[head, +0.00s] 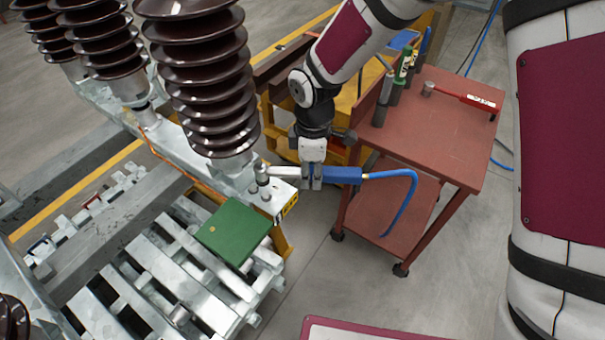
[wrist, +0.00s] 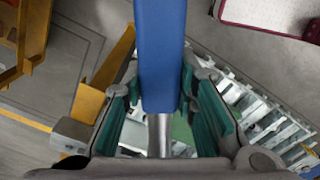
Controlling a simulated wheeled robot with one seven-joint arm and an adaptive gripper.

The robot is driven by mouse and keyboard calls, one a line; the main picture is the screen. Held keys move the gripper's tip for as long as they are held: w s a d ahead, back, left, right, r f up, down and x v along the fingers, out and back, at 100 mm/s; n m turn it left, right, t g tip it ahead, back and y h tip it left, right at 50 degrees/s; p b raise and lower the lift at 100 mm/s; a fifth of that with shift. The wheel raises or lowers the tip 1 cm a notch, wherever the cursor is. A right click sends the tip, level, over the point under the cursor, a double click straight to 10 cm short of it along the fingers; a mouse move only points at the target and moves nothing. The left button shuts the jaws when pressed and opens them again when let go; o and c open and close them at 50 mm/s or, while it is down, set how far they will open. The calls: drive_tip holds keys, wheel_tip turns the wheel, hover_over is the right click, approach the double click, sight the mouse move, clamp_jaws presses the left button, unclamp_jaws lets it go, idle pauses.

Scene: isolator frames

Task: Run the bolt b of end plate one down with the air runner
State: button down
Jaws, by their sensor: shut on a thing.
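My gripper (head: 312,178) is shut on the air runner (head: 342,174), a tool with a blue handle, a silver head and a blue hose. In the wrist view the blue handle of the air runner (wrist: 160,60) runs between the green-lined fingers of my gripper (wrist: 160,115). The runner lies about level, its silver head pointing left over the end plate (head: 284,197) at the end of the steel beam. The head's socket end (head: 262,178) is at the plate's bolts, beside the brown insulator. I cannot tell whether it sits on bolt b, as the bolt is hidden or too small.
A green box (head: 234,231) stands left of the plate, over galvanised steel slats (head: 165,265). Brown ribbed insulators (head: 205,80) rise close to the tool. A red cart (head: 450,140) at the right holds a red-handled wrench (head: 465,97) and green bottles (head: 402,70).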

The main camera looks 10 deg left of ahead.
drive_tip(key=shift+w+f+b, duration=0.1)
drive_tip(key=shift+f+b, duration=0.95)
drive_tip(key=shift+f, duration=0.8)
drive_tip(key=shift+f+b, duration=0.95)
drive_tip(key=shift+f, duration=0.55)
idle(2.6)
drive_tip(key=shift+r+p, duration=2.1)
drive_tip(key=shift+r, duration=1.45)
